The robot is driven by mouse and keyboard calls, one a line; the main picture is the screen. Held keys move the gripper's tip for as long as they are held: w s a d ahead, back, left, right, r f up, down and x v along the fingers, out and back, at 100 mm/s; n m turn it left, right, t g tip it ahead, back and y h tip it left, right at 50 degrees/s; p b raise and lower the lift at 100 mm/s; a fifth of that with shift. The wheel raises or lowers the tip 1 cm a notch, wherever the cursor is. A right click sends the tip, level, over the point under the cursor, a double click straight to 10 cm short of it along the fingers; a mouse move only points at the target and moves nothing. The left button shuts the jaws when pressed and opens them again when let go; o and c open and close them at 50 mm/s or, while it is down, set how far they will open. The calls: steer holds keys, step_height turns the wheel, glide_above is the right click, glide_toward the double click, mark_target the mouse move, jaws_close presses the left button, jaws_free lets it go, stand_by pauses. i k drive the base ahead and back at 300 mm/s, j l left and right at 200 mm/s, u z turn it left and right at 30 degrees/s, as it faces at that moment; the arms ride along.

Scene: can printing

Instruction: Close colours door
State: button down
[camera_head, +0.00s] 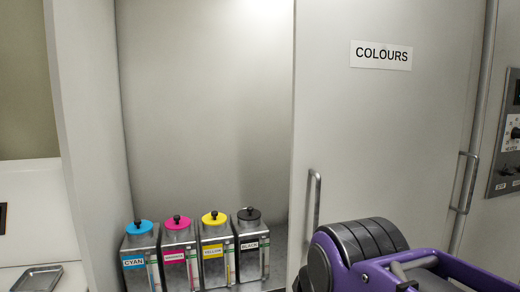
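The colours door (400,130) is a pale grey panel with a white "COLOURS" sign on the right side of the view. Its left edge stands beside an open cabinet bay (205,100). A vertical bar handle (315,205) sits near that left edge, and the arm in front covers the lower part of the door. My purple and black arm fills the bottom right. I cannot make out its fingers or whether any part touches the door.
In the bay stand cyan (140,255), magenta (180,253), yellow (216,250) and black (252,246) canisters. A second handle (465,183) and a control panel (506,140) are at right. A metal tray (38,278) lies at lower left.

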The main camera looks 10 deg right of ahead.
mark_target(379, 87)
steer(key=z, duration=1.2)
